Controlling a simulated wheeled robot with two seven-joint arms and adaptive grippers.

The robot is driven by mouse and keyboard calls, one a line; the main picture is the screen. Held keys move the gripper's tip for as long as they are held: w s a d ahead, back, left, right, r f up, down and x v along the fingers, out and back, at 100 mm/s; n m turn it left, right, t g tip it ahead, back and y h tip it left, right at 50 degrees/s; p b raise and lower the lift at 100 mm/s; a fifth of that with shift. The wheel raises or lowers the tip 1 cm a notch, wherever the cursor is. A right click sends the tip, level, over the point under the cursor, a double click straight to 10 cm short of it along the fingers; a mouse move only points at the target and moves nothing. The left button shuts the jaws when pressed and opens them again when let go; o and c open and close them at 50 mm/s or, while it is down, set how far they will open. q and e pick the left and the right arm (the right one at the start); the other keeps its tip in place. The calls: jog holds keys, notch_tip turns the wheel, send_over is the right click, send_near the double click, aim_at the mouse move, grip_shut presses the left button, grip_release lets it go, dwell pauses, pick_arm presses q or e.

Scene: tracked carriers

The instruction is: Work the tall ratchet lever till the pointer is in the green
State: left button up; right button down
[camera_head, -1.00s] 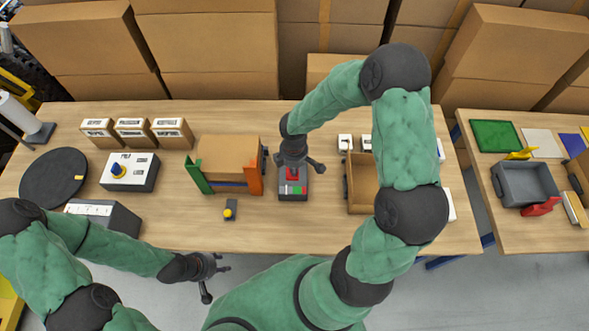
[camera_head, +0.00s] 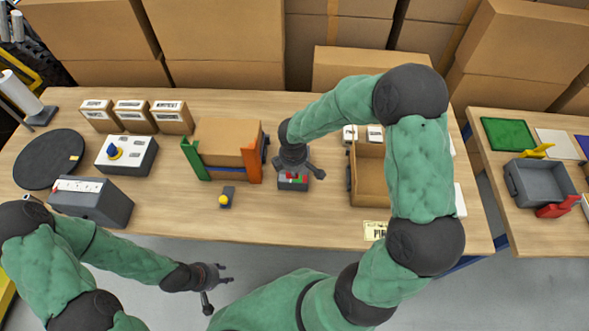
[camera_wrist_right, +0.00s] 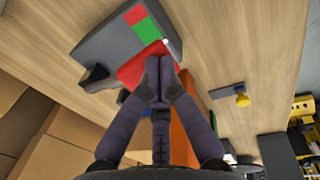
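The ratchet unit is a dark grey box (camera_head: 292,186) on the table, partly hidden under my right gripper. In the right wrist view its grey body (camera_wrist_right: 105,48) carries a green patch (camera_wrist_right: 147,31) beside a red one. A red part, apparently the lever (camera_wrist_right: 138,66), lies at my right gripper's fingertips. My right gripper (camera_wrist_right: 160,82) has its fingertips together; whether the lever is pinched between them or only touched is unclear. The pointer cannot be made out with certainty. My left gripper (camera_head: 222,276) appears open and empty, in front of the table's near edge.
Left of the unit stand a cardboard box (camera_head: 228,142) between green and orange uprights and a small yellow-knobbed block (camera_head: 226,198). Right of it is an open brown bin (camera_head: 368,172). Farther left is a white box with a blue knob (camera_head: 127,155). The near table strip is mostly clear.

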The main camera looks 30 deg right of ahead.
jog(key=shift+s+a+f+b, duration=0.15)
jog(key=shift+s+f+b, duration=0.1)
jog(key=shift+f+b, duration=0.4)
pick_arm(q)
jog(key=shift+s+f, duration=0.1)
jog(key=shift+f, duration=0.7)
pick_arm(e)
jog(key=shift+s+f, duration=0.15)
jog(key=shift+f, duration=0.1)
